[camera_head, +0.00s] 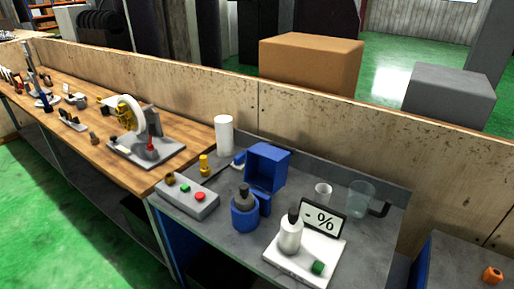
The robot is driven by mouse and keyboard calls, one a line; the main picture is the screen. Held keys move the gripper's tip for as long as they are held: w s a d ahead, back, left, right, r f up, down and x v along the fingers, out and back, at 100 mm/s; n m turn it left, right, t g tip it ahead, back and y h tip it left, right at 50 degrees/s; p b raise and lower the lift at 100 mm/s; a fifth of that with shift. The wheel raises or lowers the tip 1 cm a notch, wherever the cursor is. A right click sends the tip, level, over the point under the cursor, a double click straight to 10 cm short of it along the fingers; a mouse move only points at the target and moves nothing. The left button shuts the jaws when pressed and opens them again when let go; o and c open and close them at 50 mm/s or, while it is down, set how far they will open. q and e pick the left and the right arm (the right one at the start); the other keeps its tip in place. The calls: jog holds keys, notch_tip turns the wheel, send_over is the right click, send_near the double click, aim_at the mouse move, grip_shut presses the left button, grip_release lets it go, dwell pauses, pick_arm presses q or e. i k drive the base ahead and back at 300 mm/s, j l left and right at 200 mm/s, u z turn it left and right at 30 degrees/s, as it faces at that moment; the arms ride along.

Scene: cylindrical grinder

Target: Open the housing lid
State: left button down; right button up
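No part named as a housing lid can be told for certain. A machine with a white wheel, a yellow part and a red-knobbed lever stands on a grey base plate (166,153) on the wooden bench. A blue box-shaped housing (267,166) stands on the grey bench. I cannot tell which of its parts is a lid or whether it is open. In front of it is a round blue holder (244,218) with a dark grey piece in it. Neither of my grippers is in view.
A control box (186,196) with coloured buttons, a white cylinder (224,135), a clear jug (361,199) and a white scale (292,262) with a "- %" display crowd the grey bench. A wooden wall (300,127) runs behind. Green floor (70,235) is free at left.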

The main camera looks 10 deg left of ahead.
aim_at(266, 168)
jog(key=k+j, duration=0.2)
jog(key=j, duration=0.15)
jog(key=k+j, duration=0.15)
jog(key=j, duration=0.25)
jog(key=k+j+u, duration=0.1)
jog(key=j, duration=0.25)
jog(key=k, duration=0.1)
